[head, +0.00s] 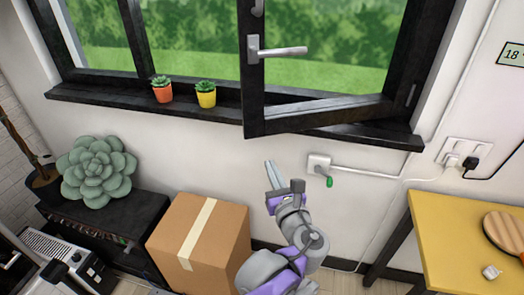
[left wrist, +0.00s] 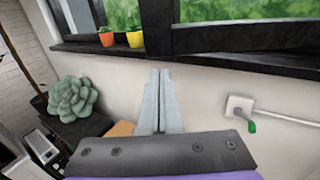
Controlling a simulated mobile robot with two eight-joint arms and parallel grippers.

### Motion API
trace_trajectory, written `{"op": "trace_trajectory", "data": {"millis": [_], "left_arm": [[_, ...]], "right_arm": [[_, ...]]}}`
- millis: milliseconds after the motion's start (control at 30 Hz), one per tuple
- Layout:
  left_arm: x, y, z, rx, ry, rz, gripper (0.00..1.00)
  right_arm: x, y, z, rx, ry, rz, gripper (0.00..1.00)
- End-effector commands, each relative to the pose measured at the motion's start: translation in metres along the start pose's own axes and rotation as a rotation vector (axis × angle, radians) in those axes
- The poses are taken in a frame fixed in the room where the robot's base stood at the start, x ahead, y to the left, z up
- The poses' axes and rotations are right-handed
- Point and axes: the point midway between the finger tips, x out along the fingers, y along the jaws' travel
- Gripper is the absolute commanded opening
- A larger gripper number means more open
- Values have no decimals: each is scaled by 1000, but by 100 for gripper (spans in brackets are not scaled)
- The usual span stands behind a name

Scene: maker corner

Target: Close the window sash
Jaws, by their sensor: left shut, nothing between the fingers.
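The window sash (head: 252,95) is a dark frame with a silver lever handle (head: 277,49). It stands swung open into the room, its free edge to the left and its hinge side at the right of the window frame (head: 195,108). In the left wrist view the sash (left wrist: 245,37) crosses the top right. My left gripper (head: 271,174) is shut and empty, below the sash's lower corner and in front of the white wall. Its closed fingers (left wrist: 158,100) point up toward the sill in the left wrist view. My right gripper is not in view.
Two small potted succulents, orange (head: 162,89) and yellow (head: 206,95), stand on the sill left of the sash. A cardboard box (head: 225,238), a large succulent (head: 97,170), a wall valve with green tip (head: 319,166) and a yellow table (head: 440,230) are below.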

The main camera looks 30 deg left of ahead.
Motion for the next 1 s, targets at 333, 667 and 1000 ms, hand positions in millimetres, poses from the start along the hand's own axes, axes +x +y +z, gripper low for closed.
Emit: {"op": "trace_trajectory", "data": {"millis": [333,667,1000], "left_arm": [[66,2,1,0,-1,6,0],[123,1,1,-1,0,2,0],[136,1,0,-2,1,0,0]], "right_arm": [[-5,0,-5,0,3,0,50],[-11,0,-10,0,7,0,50],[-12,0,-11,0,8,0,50]]}}
